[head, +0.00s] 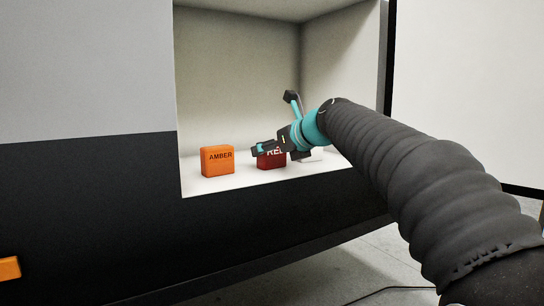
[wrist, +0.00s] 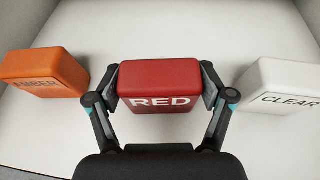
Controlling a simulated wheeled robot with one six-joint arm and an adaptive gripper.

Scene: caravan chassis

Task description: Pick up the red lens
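The red lens (wrist: 160,80) is a red block with the word RED in white. It sits in the middle of the wrist view, between the two fingers of my gripper (wrist: 160,88). One finger is close against each side of it; I cannot tell whether both press on it. In the head view the red lens (head: 271,160) appears at the shelf floor, partly hidden by my gripper (head: 268,148). I cannot tell whether it touches the floor.
An orange AMBER block (head: 218,161) stands to the left on the white floor of the recess (head: 205,184). A white CLEAR block (wrist: 282,88) stands to the right. White floor separates both from my fingers. The recess has side walls and a back wall.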

